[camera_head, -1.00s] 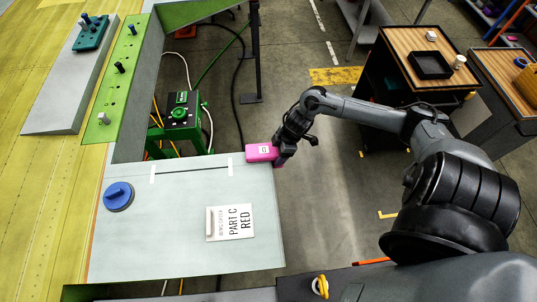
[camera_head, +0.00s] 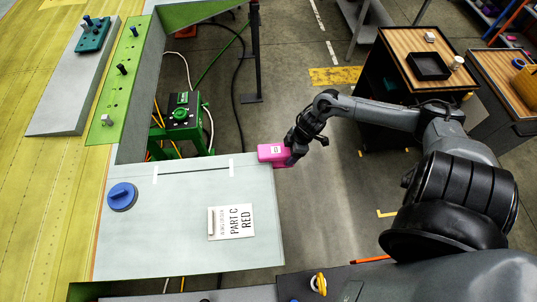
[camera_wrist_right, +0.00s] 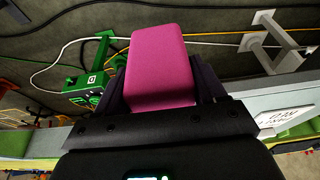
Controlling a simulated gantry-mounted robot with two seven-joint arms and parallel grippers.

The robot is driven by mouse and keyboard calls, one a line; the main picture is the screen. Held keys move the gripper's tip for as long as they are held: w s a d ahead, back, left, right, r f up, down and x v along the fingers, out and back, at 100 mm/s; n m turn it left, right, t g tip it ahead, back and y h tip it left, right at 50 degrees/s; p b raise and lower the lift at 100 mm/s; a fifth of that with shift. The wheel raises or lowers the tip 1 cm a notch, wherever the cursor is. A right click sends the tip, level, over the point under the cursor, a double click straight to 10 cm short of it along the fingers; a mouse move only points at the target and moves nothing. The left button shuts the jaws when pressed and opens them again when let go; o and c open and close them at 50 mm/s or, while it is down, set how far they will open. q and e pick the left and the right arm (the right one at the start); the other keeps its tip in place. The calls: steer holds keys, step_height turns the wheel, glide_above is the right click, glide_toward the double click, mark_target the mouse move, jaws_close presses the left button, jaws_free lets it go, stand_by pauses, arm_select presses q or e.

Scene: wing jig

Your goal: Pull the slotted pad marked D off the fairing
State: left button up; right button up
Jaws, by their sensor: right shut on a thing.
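The pink slotted pad (camera_head: 271,150) has a white label with a mark too small to read surely. It is at the far right corner of the pale grey fairing panel (camera_head: 180,215) in the head view. My right gripper (camera_head: 291,154) is shut on its right end. The pad's left end still overlaps the panel corner in the picture; I cannot tell whether they touch. In the right wrist view the pad (camera_wrist_right: 160,65) sits between the two dark fingers (camera_wrist_right: 160,88), and its slot is hidden. My left gripper is not in view.
The floor right of the panel is clear, up to a dark wood-topped cart (camera_head: 405,45).

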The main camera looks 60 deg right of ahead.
steer(key=s+d+p, duration=0.2)
steer(key=s, duration=0.1)
steer(key=shift+d, duration=0.15)
stand_by(0.5)
stand_by(0.4)
